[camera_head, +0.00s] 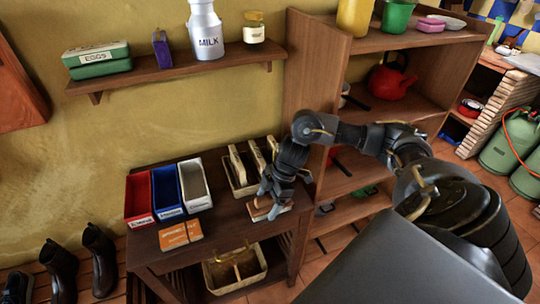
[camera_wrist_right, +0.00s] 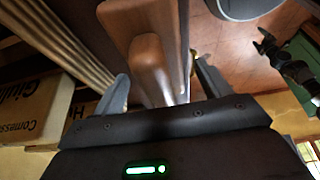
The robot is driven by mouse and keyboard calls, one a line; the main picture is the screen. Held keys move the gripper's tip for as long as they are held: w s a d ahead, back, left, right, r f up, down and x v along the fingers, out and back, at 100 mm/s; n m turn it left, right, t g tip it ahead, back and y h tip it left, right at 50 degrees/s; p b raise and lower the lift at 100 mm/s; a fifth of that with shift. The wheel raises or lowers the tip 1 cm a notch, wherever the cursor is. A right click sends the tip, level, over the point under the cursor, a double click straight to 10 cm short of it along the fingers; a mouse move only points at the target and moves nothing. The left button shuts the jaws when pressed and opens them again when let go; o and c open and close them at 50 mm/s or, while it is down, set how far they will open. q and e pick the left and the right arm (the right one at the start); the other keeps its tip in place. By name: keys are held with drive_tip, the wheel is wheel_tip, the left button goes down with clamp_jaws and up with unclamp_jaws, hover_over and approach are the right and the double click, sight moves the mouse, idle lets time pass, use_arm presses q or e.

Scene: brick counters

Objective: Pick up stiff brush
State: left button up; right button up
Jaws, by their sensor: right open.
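A brown wooden piece that looks like the stiff brush (camera_head: 262,213) lies near the right side of the dark wooden table, partly hidden by my right gripper. In the right wrist view, the brush's smooth wooden body (camera_wrist_right: 152,68) shows close up between the two fingers. My right gripper (camera_head: 269,195) points down over it and is open, with a finger on either side; contact with the brush cannot be told. The gripper also shows at the lower middle of the wrist view (camera_wrist_right: 163,88). My left gripper is out of view.
On the table (camera_head: 230,225) stand red (camera_head: 138,196), blue (camera_head: 167,189) and white (camera_head: 195,184) bins, an orange packet (camera_head: 180,233), and a divided crate (camera_head: 236,185) close behind my gripper. A tall shelf unit (camera_head: 312,75) stands to the right.

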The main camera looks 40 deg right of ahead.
drive_tip(key=shift+f, duration=0.2)
idle(0.6)
drive_tip(key=c, duration=1.1)
